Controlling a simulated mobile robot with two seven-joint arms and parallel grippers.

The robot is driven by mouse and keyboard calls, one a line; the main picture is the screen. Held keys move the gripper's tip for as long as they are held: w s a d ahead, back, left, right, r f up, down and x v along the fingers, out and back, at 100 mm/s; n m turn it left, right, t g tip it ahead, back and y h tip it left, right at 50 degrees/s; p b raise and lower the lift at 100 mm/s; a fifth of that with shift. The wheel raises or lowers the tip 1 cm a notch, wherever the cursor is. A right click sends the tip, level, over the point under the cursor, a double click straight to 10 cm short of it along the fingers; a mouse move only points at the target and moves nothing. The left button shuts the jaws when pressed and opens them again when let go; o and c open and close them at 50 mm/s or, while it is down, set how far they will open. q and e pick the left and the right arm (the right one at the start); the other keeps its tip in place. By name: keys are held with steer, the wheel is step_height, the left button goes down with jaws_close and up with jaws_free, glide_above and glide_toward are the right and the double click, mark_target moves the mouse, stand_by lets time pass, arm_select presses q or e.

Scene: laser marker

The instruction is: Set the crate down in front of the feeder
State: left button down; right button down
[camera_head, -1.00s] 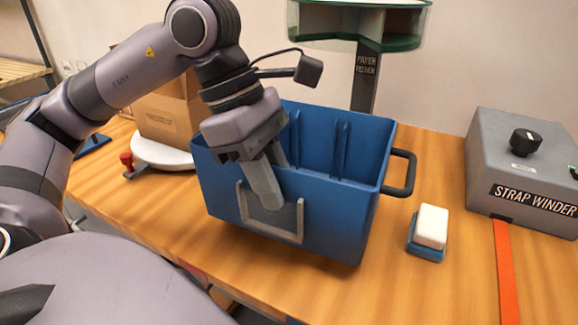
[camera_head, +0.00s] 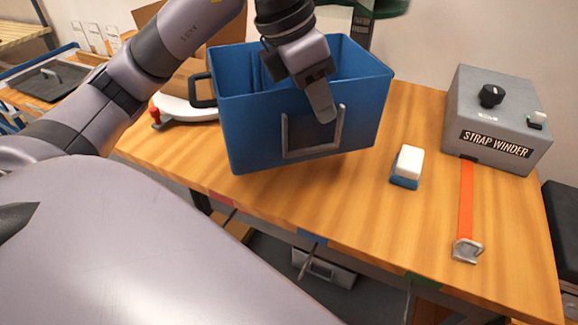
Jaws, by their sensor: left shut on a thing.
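The blue crate (camera_head: 250,125) is above or on the wooden table, near its front edge. It is open at the top and looks slightly tilted; I cannot tell whether its bottom touches the table. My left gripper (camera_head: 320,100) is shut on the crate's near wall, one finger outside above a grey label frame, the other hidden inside. A black handle shows at the crate's left end. No thing bears a readable feeder label; a green-rimmed stand (camera_head: 385,8) on a dark post rises behind the crate. My right gripper is not in view.
A grey strap winder (camera_head: 470,110) stands right, its orange strap (camera_head: 466,200) running forward to a metal buckle. A white block on a blue base (camera_head: 406,167) lies right of the crate. A cardboard box (camera_head: 225,55) stands behind left.

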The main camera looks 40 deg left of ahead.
mark_target(314, 148)
arm_select(q)
steer(key=shift+d, duration=0.1)
step_height(314, 148, down, 5)
steer(key=shift+w+f, duration=0.1)
steer(key=shift+f, duration=2.25)
steer(key=shift+f+b, duration=0.2)
steer(key=shift+b, duration=0.15)
steer(key=c, duration=1)
jaws_free()
